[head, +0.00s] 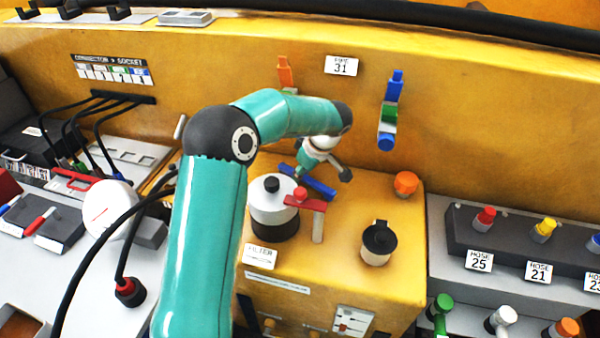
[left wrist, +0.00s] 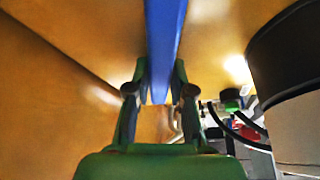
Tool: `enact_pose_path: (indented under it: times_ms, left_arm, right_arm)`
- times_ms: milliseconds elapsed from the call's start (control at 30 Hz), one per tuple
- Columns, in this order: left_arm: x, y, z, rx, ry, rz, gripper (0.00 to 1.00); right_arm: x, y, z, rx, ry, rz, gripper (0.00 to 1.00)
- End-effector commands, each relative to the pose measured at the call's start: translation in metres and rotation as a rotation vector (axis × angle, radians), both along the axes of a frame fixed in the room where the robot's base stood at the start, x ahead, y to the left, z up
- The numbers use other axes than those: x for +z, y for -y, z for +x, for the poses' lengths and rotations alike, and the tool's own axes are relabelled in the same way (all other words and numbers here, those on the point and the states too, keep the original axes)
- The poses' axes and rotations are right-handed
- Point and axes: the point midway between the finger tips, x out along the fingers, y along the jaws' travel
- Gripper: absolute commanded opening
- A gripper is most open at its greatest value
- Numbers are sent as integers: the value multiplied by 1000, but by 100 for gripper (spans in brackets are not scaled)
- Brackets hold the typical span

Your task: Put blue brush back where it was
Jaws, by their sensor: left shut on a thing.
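My left gripper (head: 312,172) hangs over the back part of the yellow block in the head view, with my teal arm reaching to it from the left. It is shut on a long blue bar, the blue brush (head: 321,187), near the white and black canister. In the left wrist view the blue brush (left wrist: 163,42) runs between the two fingertips (left wrist: 160,88). Its bristles cannot be made out. My right gripper is in neither view.
The white and black canister (head: 273,212), a red-handled part (head: 306,202), a black-topped cup (head: 378,243) and an orange knob (head: 405,184) stand on the yellow block (head: 342,275). Orange (head: 285,73) and blue-green (head: 389,112) fittings are on the yellow wall. Hose fittings (head: 484,217) stand at right.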

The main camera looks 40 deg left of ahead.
Motion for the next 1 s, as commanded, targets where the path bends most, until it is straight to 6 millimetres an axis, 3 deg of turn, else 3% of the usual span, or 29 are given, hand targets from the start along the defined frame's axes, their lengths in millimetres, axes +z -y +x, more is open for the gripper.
enact_pose_path:
  times_ms: [67,100,267,667,1000]
  left_arm:
    - [-2,0,0,0,1,0,0]
    - [-2,0,0,0,1,0,24]
    - [-1,0,0,-1,1,0,47]
    - [3,2,1,-2,1,0,47]
    - [56,24,4,-2,5,1,47]
  right_arm:
    - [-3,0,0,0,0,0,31]
    - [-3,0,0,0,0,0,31]
    - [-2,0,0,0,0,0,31]
    - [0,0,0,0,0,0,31]
    - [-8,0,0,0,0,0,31]
